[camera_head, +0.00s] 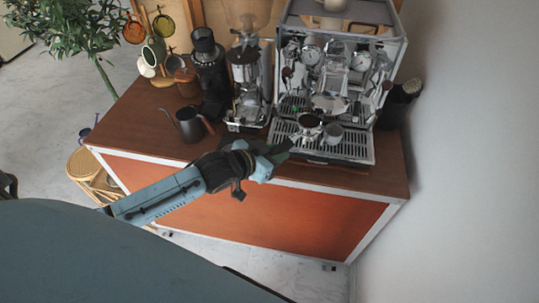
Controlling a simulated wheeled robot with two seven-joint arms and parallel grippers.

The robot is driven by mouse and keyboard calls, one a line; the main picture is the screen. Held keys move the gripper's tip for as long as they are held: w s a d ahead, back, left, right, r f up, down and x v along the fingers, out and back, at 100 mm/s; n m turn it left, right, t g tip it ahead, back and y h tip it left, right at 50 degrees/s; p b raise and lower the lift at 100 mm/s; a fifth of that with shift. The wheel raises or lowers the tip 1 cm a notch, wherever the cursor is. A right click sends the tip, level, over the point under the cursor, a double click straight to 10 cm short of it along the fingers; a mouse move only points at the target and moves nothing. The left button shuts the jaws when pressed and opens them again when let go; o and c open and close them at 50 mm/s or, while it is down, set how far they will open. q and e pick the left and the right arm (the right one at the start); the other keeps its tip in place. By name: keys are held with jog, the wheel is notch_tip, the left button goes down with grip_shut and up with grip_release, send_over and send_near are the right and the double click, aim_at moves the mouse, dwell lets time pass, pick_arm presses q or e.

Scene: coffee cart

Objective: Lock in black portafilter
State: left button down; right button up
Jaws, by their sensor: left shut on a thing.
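The espresso machine (355,75), chrome with gauges on its front, stands at the back right of the cart. Its round group head (330,103) juts out over the drip tray (355,151). The black portafilter (309,122) shows its round dark basket low and just left of the group head, apart from it as far as I can tell. My left gripper (280,153) reaches in from the left over the cart's front and is shut on the portafilter's handle, which the fingers mostly hide. My right gripper is out of view.
A small metal cup (335,133) stands on the drip tray close to the portafilter. A grinder (245,80), a dark grinder (208,75) and a kettle (189,125) stand to the left. The cart top (385,177) is bare at the front right.

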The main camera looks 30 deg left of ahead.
aim_at(295, 136)
pick_arm(q)
jog(key=w, duration=0.2)
jog(key=w+d, duration=0.1)
jog(key=w, duration=0.1)
jog(key=w+d+b, duration=0.1)
jog(key=w, duration=0.2)
jog(key=shift+d+r, duration=0.1)
jog(key=shift+d, duration=0.05)
jog(key=shift+w+d, duration=0.1)
jog(key=shift+w+d+r, duration=0.1)
jog(key=shift+w, duration=0.2)
jog(key=shift+r, duration=1.3)
dwell(1.3)
jog(key=shift+s+d+n+y, duration=0.15)
jog(key=shift+d+n+y, duration=0.2)
jog(key=shift+d, duration=0.2)
jog(key=shift+s+d+n+t+y, duration=0.1)
jog(key=shift+d+n+t+y, duration=0.15)
jog(key=shift+n+t, duration=0.1)
jog(key=shift+s+d+f+n+y, duration=0.15)
jog(key=shift+d+n+y, duration=0.5)
jog(key=shift+y, duration=0.15)
